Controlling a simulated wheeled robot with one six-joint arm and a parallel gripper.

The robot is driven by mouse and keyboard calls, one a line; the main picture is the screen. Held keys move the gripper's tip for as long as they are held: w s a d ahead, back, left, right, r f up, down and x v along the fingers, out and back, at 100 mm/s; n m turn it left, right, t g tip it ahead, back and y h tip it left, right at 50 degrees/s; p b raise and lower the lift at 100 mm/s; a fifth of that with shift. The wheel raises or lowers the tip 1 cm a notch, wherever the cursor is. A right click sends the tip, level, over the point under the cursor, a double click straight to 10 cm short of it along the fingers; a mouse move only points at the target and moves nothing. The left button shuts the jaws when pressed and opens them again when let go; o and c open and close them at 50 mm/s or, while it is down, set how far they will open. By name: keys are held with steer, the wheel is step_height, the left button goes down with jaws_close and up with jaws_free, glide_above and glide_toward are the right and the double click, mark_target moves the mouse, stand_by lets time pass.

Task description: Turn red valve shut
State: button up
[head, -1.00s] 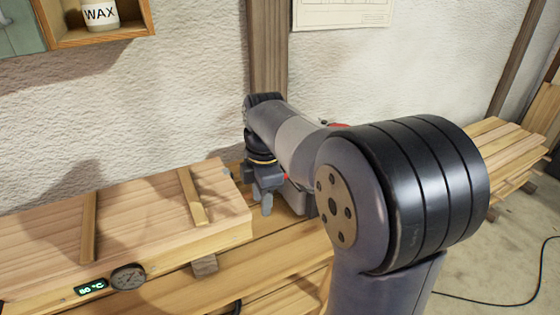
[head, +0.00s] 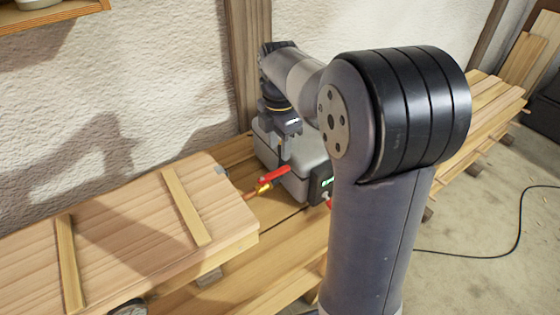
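The red valve lever (head: 274,174) sits on a brass fitting (head: 263,187) between the wooden box (head: 130,225) and the grey unit (head: 300,175). The lever looks roughly in line with the short pipe there. My gripper (head: 282,152) points down just above and behind the lever, in front of the grey unit. A small gap seems to show between its tips and the lever; I cannot tell for certain whether they touch. The finger spacing is too small to make out. My forearm hides part of the grey unit.
The wooden box with its cross battens lies left of the valve on a plank bench (head: 225,280). A post (head: 247,60) and a rough wall stand behind. A small green display (head: 327,184) is on the grey unit. A black cable (head: 490,253) lies on the floor at right.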

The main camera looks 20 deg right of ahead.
mark_target(279, 171)
step_height(279, 171, down, 7)
steer(key=shift+f, duration=0.15)
steer(key=shift+c, duration=0.5)
jaws_close()
